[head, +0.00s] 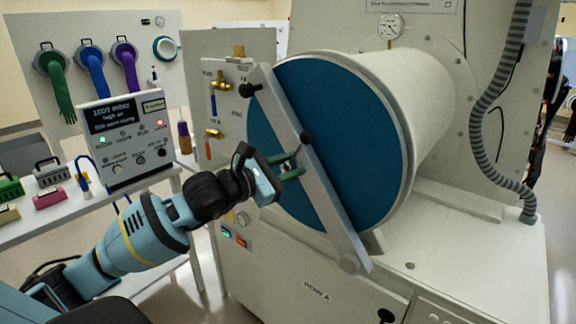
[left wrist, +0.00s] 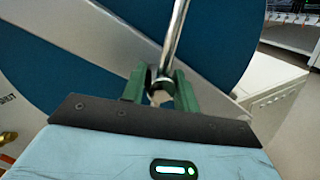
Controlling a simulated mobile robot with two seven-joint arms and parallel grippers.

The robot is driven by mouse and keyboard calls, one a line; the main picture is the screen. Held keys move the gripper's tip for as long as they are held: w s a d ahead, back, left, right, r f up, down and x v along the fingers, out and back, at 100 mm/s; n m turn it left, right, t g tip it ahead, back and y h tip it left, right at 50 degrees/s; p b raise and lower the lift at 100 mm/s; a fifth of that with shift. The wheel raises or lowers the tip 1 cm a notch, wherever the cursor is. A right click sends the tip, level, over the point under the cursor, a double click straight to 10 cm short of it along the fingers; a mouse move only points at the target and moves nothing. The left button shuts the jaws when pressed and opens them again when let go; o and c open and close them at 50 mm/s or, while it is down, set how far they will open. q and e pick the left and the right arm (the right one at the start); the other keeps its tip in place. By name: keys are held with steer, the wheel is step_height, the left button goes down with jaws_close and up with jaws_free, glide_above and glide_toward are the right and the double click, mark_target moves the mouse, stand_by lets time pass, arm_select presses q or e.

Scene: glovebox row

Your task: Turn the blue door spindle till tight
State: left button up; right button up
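The round blue door (head: 268,108) closes the end of the white cylinder, with a pale grey bar (head: 325,205) running diagonally across it. The spindle (left wrist: 160,90) is at the middle of the bar, with a metal rod (left wrist: 175,40) running up from it in the left wrist view. A black knob (head: 307,136) shows just above my gripper. My left gripper (head: 292,164) has its green fingers on either side of the spindle, with no clear gap in the left wrist view (left wrist: 160,88). The fingers mostly hide the spindle in the head view. My right gripper is not in view.
Brass valves (head: 220,88) sit beside the door's left edge. A ribbed hose (head: 478,120) hangs at the right. The flat deck (head: 480,240) right of the door is mostly clear.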

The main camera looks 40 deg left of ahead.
arm_select(q)
steer(key=shift+c, duration=0.4)
jaws_close()
